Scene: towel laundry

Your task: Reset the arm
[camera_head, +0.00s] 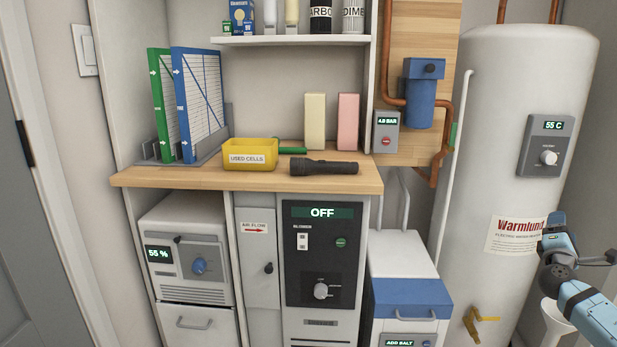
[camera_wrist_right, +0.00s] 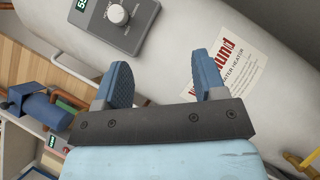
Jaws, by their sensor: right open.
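My right arm comes in from the lower right in the head view, with its blue and black right gripper (camera_head: 556,235) in front of the white water heater (camera_head: 495,125). In the right wrist view my right gripper (camera_wrist_right: 165,88) has its two blue fingers well apart, with nothing between them. The heater's surface lies beyond the fingertips; its control box (camera_wrist_right: 122,18) is at the top and the Warmlund label (camera_wrist_right: 235,70) is to the right. My left gripper is not in either view.
A wooden counter (camera_head: 150,178) holds a yellow used-cells box (camera_head: 250,152), a black flashlight (camera_head: 324,167) and filters in a rack. A blue filter housing (camera_head: 420,95) and copper pipes are on the wall. A yellow tap (camera_head: 480,322) sticks out low on the heater.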

